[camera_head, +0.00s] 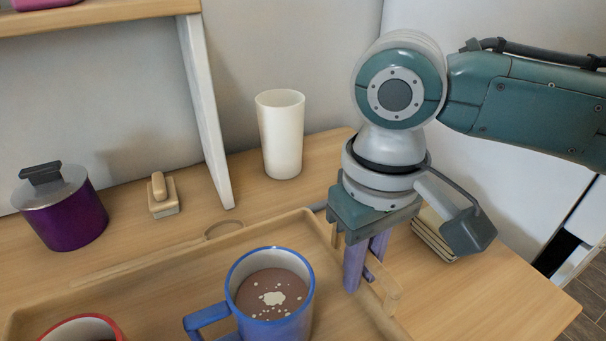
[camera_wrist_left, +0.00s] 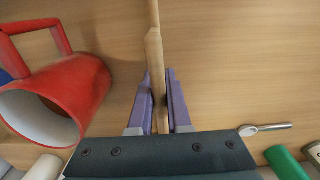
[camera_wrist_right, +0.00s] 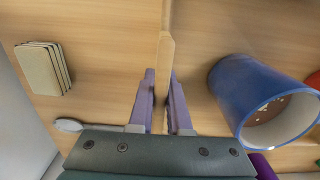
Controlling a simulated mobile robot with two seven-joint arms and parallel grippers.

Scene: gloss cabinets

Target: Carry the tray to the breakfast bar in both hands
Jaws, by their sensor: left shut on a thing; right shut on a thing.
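The wooden tray (camera_head: 140,270) lies on the wooden counter, its near part cut off by the frame. A blue mug (camera_head: 283,323) of brown drink with pale bits stands in it. A red mug (camera_head: 80,327) stands at the tray's left, mostly cut off. My right gripper (camera_head: 364,275) points down at the tray's right edge. In the right wrist view my right gripper (camera_wrist_right: 162,100) is shut on the tray's rim (camera_wrist_right: 166,55), beside the blue mug (camera_wrist_right: 265,100). In the left wrist view my left gripper (camera_wrist_left: 158,100) is shut on the tray's other rim (camera_wrist_left: 154,50), beside the red mug (camera_wrist_left: 75,95).
A white cup (camera_head: 282,135) stands behind the tray. A purple lidded pot (camera_head: 62,212) and a small wooden block with a handle (camera_head: 162,195) stand at the back left. A stack of coasters (camera_head: 434,235) lies right of the tray. A white upright panel (camera_head: 207,110) rises behind.

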